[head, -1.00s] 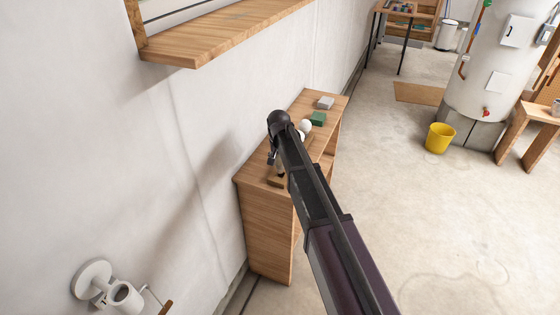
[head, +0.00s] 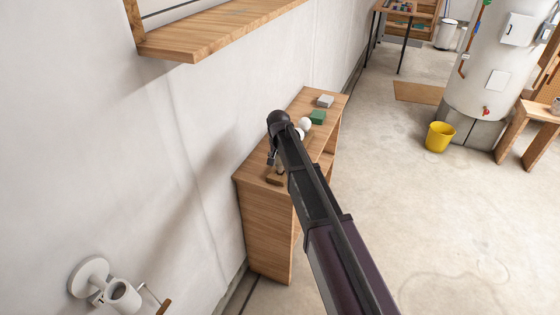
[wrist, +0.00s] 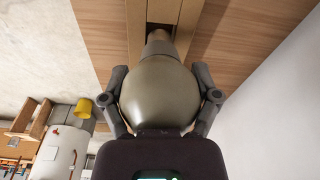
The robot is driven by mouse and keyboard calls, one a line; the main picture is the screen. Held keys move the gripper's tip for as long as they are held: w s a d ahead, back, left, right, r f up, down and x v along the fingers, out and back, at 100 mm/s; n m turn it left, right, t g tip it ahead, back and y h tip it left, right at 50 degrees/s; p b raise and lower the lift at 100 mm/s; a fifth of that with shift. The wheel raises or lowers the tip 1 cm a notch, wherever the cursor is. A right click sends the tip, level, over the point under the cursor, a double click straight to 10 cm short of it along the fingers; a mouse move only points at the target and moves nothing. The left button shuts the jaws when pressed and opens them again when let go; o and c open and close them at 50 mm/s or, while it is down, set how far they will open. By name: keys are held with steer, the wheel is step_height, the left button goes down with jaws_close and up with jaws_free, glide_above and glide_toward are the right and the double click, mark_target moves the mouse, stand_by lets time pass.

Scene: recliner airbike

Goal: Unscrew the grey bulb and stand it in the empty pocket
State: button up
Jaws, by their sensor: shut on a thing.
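The grey bulb (wrist: 158,95) fills the middle of the wrist view, its round glass between the two fingers of my gripper (wrist: 158,76). My gripper is shut on it. The bulb's narrow neck and brownish cap point toward a wooden holder (wrist: 198,28) with a dark slot. I cannot tell whether the cap touches the holder or sits in a pocket. In the head view my gripper (head: 272,157) is over the near end of the wooden cabinet, largely hidden by my arm. A wooden block (head: 275,179) shows below it.
White bulbs (head: 305,123) stand beyond my arm on the cabinet (head: 265,213). A green block (head: 317,117) and a grey block (head: 325,101) lie farther back. The wall is close on the left, with a shelf (head: 205,32) above.

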steer(key=shift+f+b, duration=1.15)
steer(key=shift+f, duration=0.1)
steer(key=o, duration=0.9)
steer(key=shift+r, duration=0.15)
step_height(320, 180, up, 9)
steer(key=p, duration=0.9)
steer(key=shift+r, duration=0.1)
stand_by(1.1)
steer(key=s+d, duration=0.7)
steer(key=s, duration=0.1)
steer(key=s+d+n+g, duration=0.1)
steer(key=s+d, duration=0.7)
steer(key=s, duration=0.1)
steer(key=s+d+n, duration=0.1)
steer(key=s+d, duration=0.6)
steer(key=s, duration=0.2)
steer(key=shift+d, duration=0.35)
